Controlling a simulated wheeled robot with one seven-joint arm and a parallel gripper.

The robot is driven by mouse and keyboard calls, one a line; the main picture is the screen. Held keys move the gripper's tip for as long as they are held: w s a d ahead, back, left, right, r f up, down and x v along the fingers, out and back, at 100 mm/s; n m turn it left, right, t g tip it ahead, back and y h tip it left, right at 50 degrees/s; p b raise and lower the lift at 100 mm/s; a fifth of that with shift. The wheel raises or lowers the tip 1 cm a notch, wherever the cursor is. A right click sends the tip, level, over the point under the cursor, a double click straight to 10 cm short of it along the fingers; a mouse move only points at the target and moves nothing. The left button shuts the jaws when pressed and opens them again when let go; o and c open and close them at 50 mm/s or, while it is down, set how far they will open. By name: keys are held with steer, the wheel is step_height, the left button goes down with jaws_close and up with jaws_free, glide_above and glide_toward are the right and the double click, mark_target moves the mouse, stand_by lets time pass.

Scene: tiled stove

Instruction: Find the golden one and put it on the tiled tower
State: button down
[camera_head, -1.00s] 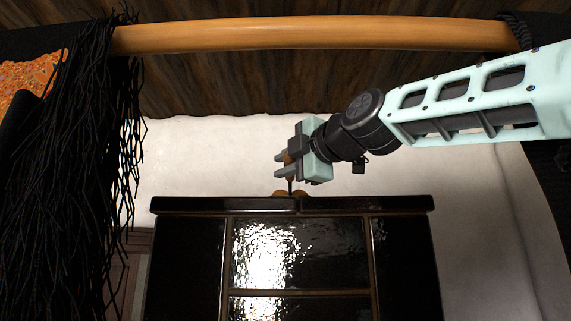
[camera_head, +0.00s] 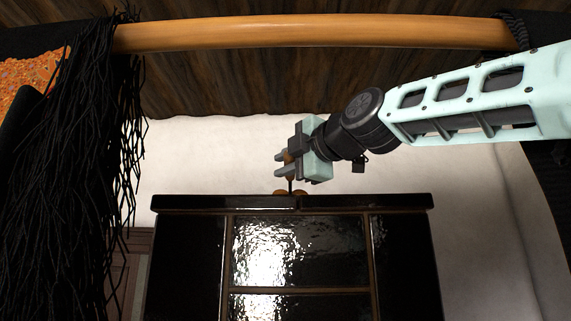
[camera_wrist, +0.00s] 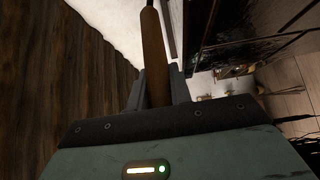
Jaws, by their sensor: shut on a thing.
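The tiled tower (camera_head: 190,270) has black glossy tiles and a dark top slab (camera_head: 370,202). It stands in the middle of the head view. My gripper (camera_head: 280,165) is just above the slab, with its fingers pointing left, shut on a golden-brown thing (camera_head: 289,156). In the wrist view the held thing (camera_wrist: 153,50) is a long brown shaft between the fingers, with a dark end at the top. Below the fingers, a thin dark stem and a rounded brown part (camera_head: 279,192) show at the slab's back edge. I cannot tell whether it touches the slab.
A wooden pole (camera_head: 310,33) runs across above my arm. Black fringe (camera_head: 85,170) and an orange patterned cloth (camera_head: 25,80) hang at the left. A pale wall (camera_head: 200,160) is behind the tower. Small blurred things (camera_wrist: 205,97) lie far below in the wrist view.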

stand_by(0.4)
steer(key=c, duration=1.2)
jaws_free()
steer(key=shift+f, duration=0.15)
steer(key=shift+s, duration=0.1)
steer(key=shift+b+v, duration=4.8)
steer(key=shift+v, duration=3.85)
steer(key=shift+d, duration=0.1)
